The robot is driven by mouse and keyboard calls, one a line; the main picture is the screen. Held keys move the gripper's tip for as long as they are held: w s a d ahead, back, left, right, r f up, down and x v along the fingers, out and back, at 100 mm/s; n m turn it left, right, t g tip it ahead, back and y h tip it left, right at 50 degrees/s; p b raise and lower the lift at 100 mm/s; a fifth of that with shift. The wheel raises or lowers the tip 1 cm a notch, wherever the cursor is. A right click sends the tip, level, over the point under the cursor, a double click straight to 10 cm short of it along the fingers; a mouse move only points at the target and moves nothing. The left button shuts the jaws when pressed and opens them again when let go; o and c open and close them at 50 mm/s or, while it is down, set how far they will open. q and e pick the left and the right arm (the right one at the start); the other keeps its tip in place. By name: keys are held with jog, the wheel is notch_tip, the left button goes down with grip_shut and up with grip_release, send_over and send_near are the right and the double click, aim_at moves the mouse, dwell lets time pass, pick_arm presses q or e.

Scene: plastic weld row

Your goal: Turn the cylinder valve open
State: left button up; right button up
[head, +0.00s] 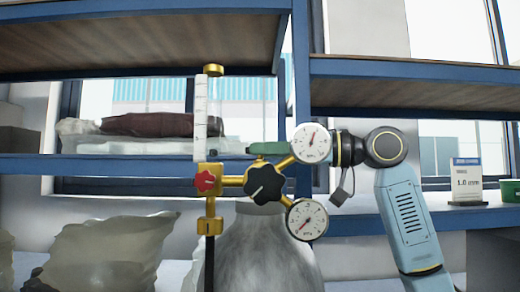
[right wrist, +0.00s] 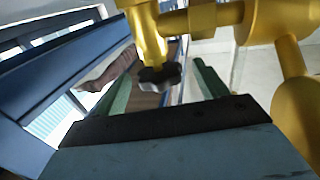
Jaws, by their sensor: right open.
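A grey gas cylinder (head: 262,250) stands upright in the lower middle of the head view, with brass regulator fittings on top. A black star-shaped knob (head: 264,184) and a smaller red knob (head: 206,181) sit on these fittings. My right gripper (head: 262,149) reaches in from the right, partly hidden behind the upper gauge; a green finger shows above the black knob. In the right wrist view its green fingers (right wrist: 162,82) are apart, with a dark knob (right wrist: 160,77) on a brass stem seen between them. I cannot tell whether they touch it. My left gripper is not in view.
Two round gauges, an upper one (head: 312,143) and a lower one (head: 307,219), flank the fittings. A clear flow tube (head: 201,112) stands at the left. Blue-framed shelves (head: 410,73) hold wrapped bundles (head: 150,124). Pale sacks (head: 105,252) stand at lower left.

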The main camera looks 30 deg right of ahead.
jog(key=shift+x, duration=1.15)
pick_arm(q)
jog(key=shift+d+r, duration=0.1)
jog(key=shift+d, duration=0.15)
